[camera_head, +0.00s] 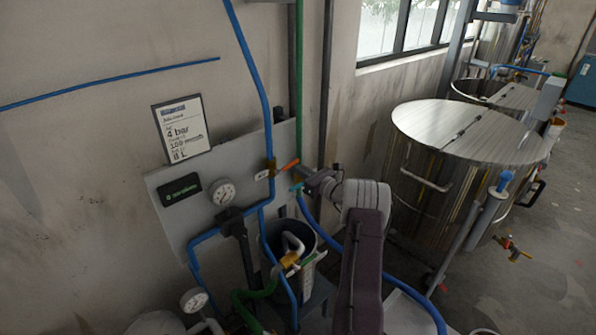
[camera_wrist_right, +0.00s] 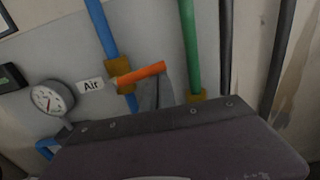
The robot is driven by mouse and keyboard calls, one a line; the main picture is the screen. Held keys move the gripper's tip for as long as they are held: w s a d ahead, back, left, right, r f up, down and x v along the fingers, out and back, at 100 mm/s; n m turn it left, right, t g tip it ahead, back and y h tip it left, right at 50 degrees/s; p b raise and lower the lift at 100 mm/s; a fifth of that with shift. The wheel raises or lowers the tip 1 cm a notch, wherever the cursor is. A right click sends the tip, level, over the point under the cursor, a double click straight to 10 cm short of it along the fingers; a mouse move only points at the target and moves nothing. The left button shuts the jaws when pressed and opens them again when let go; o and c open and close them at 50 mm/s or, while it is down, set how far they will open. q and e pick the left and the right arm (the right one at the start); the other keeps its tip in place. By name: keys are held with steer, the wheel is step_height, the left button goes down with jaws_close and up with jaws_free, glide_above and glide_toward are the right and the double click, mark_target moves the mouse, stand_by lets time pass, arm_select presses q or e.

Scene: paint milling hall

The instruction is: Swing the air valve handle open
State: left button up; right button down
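The air valve's orange handle (camera_head: 288,166) sits on a brass body (camera_head: 271,167) on the vertical blue pipe. It points right, across the pipe and tilted slightly up. In the right wrist view the orange handle (camera_wrist_right: 141,74) shows beside the white "Air" label (camera_wrist_right: 90,86). My right gripper (camera_head: 308,184) is just below and right of the handle in the head view, and I see no clear contact. A grey finger-like part (camera_wrist_right: 152,95) shows below the handle in the wrist view; my dark wrist housing hides the rest. My left gripper is out of view.
A green pipe (camera_wrist_right: 190,45) with a brass fitting (camera_wrist_right: 196,96) runs close right of the handle. A pressure gauge (camera_head: 222,192) and a dark display (camera_head: 180,189) are left on the grey panel. A large steel tank (camera_head: 440,180) stands to the right.

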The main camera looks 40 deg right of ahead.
mark_target(298, 160)
steer(key=shift+r, duration=0.2)
steer(key=shift+r+p, duration=0.35)
steer(key=shift+r, duration=0.35)
steer(key=shift+r, duration=0.45)
steer(key=shift+a+r+p, duration=0.15)
steer(key=shift+r+p, duration=0.15)
steer(key=shift+r, duration=0.2)
steer(key=shift+a+r, duration=0.4)
steer(key=shift+r, duration=0.25)
